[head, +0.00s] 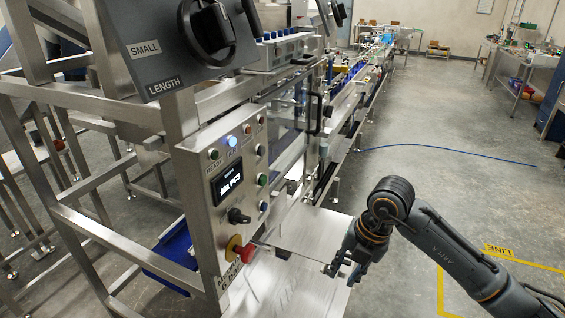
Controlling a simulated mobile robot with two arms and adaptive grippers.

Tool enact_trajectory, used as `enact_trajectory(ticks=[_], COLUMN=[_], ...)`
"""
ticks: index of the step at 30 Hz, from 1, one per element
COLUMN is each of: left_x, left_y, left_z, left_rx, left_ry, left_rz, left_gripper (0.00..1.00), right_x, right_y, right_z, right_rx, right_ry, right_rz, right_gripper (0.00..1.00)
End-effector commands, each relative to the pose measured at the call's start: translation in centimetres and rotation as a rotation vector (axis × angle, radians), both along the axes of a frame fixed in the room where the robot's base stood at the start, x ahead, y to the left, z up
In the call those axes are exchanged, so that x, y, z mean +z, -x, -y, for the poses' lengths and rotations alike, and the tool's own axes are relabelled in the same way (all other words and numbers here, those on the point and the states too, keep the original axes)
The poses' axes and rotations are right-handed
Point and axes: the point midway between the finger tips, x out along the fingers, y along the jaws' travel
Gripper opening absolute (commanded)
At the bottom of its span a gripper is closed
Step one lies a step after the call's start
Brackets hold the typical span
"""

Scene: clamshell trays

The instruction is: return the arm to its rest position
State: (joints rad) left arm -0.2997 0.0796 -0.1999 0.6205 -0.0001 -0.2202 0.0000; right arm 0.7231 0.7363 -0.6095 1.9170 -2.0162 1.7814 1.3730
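My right arm (440,245) comes in from the lower right and bends at a dark elbow joint. My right gripper (341,276) is over the bright steel surface at the front of the machine, to the right of the red stop button (246,252). Its two fingers point down and stand apart, with nothing seen between them. How far it is above the steel surface is hard to tell. My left arm and gripper are not in view.
The steel machine frame with its control panel (205,200) fills the left. A blue bin (178,250) sits inside the frame. A conveyor line runs to the back.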

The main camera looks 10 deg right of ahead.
Motion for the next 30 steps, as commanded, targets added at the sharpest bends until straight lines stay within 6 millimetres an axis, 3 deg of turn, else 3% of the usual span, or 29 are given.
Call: enact_trajectory(ticks=[2, 4, 8, 9, 12, 15, 19, 21, 23, 26, 29, 30], left_x=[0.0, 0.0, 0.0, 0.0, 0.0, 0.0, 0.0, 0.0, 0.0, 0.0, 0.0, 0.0], left_y=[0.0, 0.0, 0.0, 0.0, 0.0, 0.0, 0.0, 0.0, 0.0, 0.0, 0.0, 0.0], left_z=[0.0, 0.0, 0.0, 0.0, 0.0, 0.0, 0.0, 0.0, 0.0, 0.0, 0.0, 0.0], left_rx=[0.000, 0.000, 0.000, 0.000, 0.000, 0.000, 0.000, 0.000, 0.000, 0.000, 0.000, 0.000], left_ry=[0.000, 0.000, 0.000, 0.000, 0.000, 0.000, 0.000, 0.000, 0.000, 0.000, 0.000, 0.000], left_rz=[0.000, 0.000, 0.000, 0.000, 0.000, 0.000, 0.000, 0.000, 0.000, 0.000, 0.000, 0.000], left_gripper=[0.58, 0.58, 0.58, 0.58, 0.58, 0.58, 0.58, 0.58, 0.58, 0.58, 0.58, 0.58], right_x=[-0.3, -0.3, 1.6, 3.0, 7.6, 12.5, 17.8, 19.2, 19.5, 17.6, 13.2, 10.9], right_y=[0.3, 0.9, 2.9, 3.6, 4.9, 5.0, 3.5, 2.1, 0.8, -1.1, -1.8, -1.6], right_z=[-1.7, -4.6, -12.9, -15.3, -19.5, -21.1, -19.2, -16.8, -14.2, -9.4, -4.8, -3.1], right_rx=[0.036, 0.094, 0.221, 0.244, 0.242, 0.151, -0.098, -0.288, -0.477, -0.831, -1.209, -1.359], right_ry=[-0.062, -0.173, -0.537, -0.670, -0.995, -1.292, -1.610, -1.733, -1.805, -1.847, -1.788, -1.735], right_rz=[0.006, 0.024, 0.095, 0.128, 0.219, 0.322, 0.457, 0.523, 0.571, 0.625, 0.631, 0.618], right_gripper=[0.28, 0.28, 0.28, 0.28, 0.28, 0.28, 0.28, 0.28, 0.28, 0.28, 0.28, 0.28])
